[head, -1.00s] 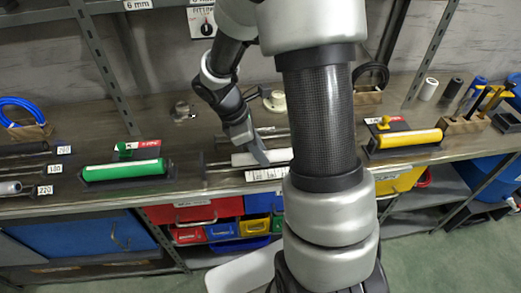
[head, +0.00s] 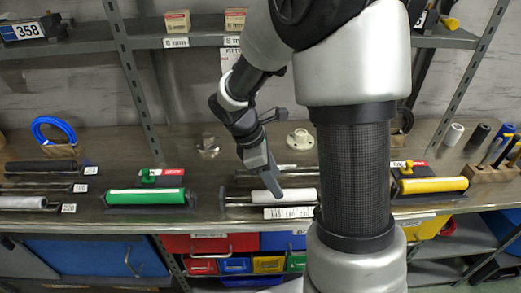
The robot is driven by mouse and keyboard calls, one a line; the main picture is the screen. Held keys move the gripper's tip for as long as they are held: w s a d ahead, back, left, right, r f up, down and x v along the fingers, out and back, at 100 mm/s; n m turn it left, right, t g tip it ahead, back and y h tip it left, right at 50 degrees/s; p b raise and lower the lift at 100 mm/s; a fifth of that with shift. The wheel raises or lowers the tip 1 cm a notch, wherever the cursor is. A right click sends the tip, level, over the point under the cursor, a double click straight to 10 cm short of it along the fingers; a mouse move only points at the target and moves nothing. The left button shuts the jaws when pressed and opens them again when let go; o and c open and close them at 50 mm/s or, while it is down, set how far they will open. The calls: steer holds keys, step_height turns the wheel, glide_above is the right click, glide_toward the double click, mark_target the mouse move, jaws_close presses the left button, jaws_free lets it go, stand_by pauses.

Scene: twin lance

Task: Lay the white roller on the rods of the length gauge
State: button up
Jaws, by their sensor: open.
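The white roller (head: 298,195) lies lengthwise on the thin rods (head: 237,202) of the length gauge, above its white number plate (head: 290,212), on the bench in the head view. My gripper (head: 272,180) is open and points down at the roller's left half. One grey finger crosses in front of the roller and hides a little of it. The other finger is not clearly seen, so I cannot tell whether the roller is still between the jaws or touched by them. My own arm hides the right end of the gauge.
A green roller (head: 145,197) on a stand lies to the left, a yellow roller (head: 433,185) to the right. A rack at far left holds dark rods and another pale roller (head: 22,202). A round white flange (head: 300,139) stands behind. Shelf posts rise behind the bench.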

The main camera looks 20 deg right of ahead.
steer(key=p+v, duration=0.1)
steer(key=v, duration=1.1)
steer(key=shift+a+r, duration=0.15)
steer(key=shift+r, duration=0.1)
